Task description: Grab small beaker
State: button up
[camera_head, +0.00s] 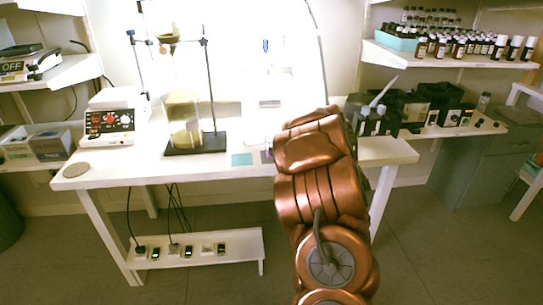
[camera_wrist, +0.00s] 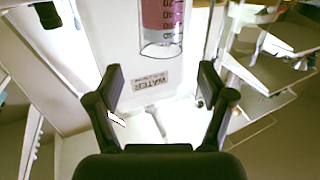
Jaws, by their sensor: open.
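I cannot surely make out a small beaker in either view. In the wrist view, a clear graduated vessel (camera_wrist: 162,27) with pink liquid shows upper centre, cut off by the frame's top. Below it is a label reading WATER (camera_wrist: 152,81). My gripper (camera_wrist: 161,80) is open, its two black fingers spread wide with nothing held between them. The label shows between the fingers, beyond them. In the head view, my copper arm reaches over the white bench (camera_head: 120,168) and hides part of it; my gripper is not clearly visible there.
A black-based stand (camera_head: 195,144) with clear glassware stands left of my arm. A device with red knobs (camera_head: 110,121) is farther left. Dark instruments (camera_head: 435,105) stand on the right, below a shelf of brown bottles (camera_head: 458,47). Small teal (camera_head: 242,160) squares lie near the bench's front edge.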

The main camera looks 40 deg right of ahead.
aim_at(272, 139)
jog(key=shift+f+t, duration=0.25)
jog(key=shift+t, duration=0.05)
jog(key=shift+r+x, duration=0.2)
jog(key=shift+x, duration=3.55)
jog(key=shift+a, duration=0.1)
jog(key=c, duration=1.3)
